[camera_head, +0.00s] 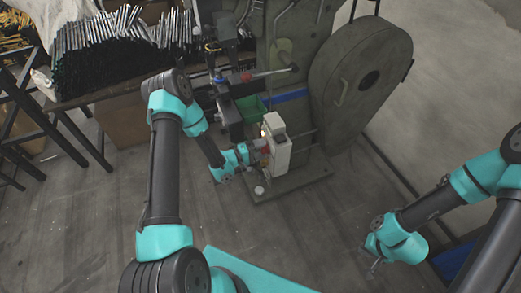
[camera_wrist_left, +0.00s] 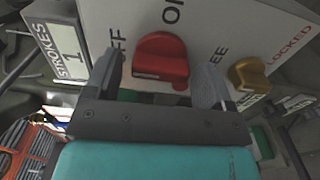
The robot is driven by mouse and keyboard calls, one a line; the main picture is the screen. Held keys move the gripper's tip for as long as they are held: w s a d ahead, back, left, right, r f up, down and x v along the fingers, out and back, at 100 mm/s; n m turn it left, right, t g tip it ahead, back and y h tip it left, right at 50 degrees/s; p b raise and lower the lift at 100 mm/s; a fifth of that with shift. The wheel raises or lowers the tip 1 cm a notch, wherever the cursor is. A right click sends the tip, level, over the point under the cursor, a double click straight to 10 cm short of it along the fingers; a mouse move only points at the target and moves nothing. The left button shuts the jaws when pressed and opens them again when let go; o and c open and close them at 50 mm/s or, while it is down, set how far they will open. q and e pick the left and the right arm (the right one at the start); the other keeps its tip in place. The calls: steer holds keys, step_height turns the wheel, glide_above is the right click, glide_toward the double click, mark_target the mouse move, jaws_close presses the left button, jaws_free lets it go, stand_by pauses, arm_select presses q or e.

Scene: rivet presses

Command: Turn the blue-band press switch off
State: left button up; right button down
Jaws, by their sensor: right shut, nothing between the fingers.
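In the left wrist view a red switch knob (camera_wrist_left: 160,60) sits on a light panel (camera_wrist_left: 235,25), with "ON" lettering above it and partly hidden lettering ending in "FF" to its left. I cannot tell which label the knob points to. My left gripper (camera_wrist_left: 160,90) is open, with one finger on each side of the knob and a visible gap on both sides. In the head view my left gripper (camera_head: 257,150) is at the pale control box (camera_head: 278,150) of the press with a blue band (camera_head: 292,96). My right gripper (camera_head: 375,264) is shut and empty, low at the right, away from the press.
A gold knob (camera_wrist_left: 248,75) beside "LOCKED" lettering is close to the right finger. A "STROKES 1" counter plate (camera_wrist_left: 65,50) is left. A large wheel guard (camera_head: 360,75) and a table with dark rods (camera_head: 115,45) stand behind. The front floor is mostly clear.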

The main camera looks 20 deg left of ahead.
arm_select(q)
steer(key=shift+o, duration=0.3)
steer(key=v, duration=1.7)
steer(key=shift+s+r, duration=0.1)
steer(key=w+d+f+m+g+y, duration=0.1)
steer(key=d+f+m+g+y, duration=0.2)
steer(key=d+f+g+y, duration=0.3)
steer(key=s+d+r+m+g+y, duration=0.3)
steer(key=s+d+g, duration=0.3)
steer(key=s+d, duration=0.3)
steer(key=s+m, duration=0.1)
steer(key=s, duration=0.2)
steer(key=shift+s+d, duration=0.15)
steer(key=shift+s, duration=0.1)
stand_by(0.7)
